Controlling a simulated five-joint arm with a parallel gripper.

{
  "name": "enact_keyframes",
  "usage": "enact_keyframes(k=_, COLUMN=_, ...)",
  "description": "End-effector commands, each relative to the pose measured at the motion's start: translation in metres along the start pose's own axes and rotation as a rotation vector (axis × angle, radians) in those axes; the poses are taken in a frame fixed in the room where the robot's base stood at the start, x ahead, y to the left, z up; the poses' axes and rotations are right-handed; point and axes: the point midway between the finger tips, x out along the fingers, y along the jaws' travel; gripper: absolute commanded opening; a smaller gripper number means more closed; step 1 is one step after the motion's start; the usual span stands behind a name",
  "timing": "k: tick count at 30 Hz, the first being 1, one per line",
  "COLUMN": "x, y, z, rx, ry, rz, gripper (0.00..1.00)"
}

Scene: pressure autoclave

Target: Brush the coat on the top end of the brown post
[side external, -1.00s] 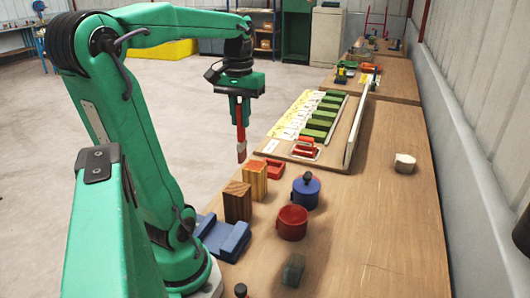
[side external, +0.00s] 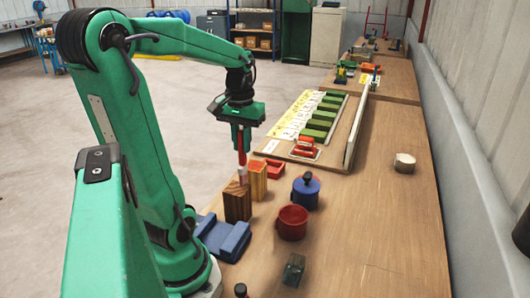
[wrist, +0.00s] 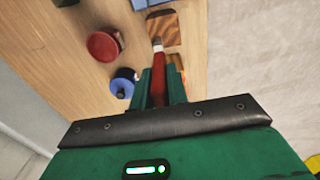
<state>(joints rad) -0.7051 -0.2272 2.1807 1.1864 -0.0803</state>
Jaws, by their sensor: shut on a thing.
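The brown post (side external: 237,203) stands upright near the left edge of the bench. Its striped wooden top also shows in the wrist view (wrist: 166,29). My gripper (side external: 241,145) points down above the posts and is shut on a brush with a red handle (side external: 242,160). In the wrist view, the red handle (wrist: 158,67) runs out from between the fingers (wrist: 159,85), with a pale tip at the near edge of the brown post's top. I cannot tell whether the tip touches the top.
A lighter wooden post (side external: 259,183) stands close behind the brown one. A blue cradle (side external: 232,241) lies in front. A red pot (side external: 292,223) and a lidded blue pot (side external: 305,193) stand to the right. The bench's right side is mostly clear.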

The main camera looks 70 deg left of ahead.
Motion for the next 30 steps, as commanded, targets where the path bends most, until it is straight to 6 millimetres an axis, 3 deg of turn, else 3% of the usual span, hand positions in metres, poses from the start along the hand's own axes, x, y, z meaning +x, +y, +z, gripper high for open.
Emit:
enact_keyframes(k=2, x=0.009, y=0.000, z=0.003, rx=0.000, ry=-0.003, rz=0.000, gripper=0.00)
enact_keyframes(k=15, x=0.009, y=0.000, z=0.036, rx=0.001, ry=-0.001, rz=0.000, gripper=0.00)
enact_keyframes(k=30, x=0.009, y=0.000, z=0.002, rx=-0.001, ry=-0.002, rz=0.000, gripper=0.00)
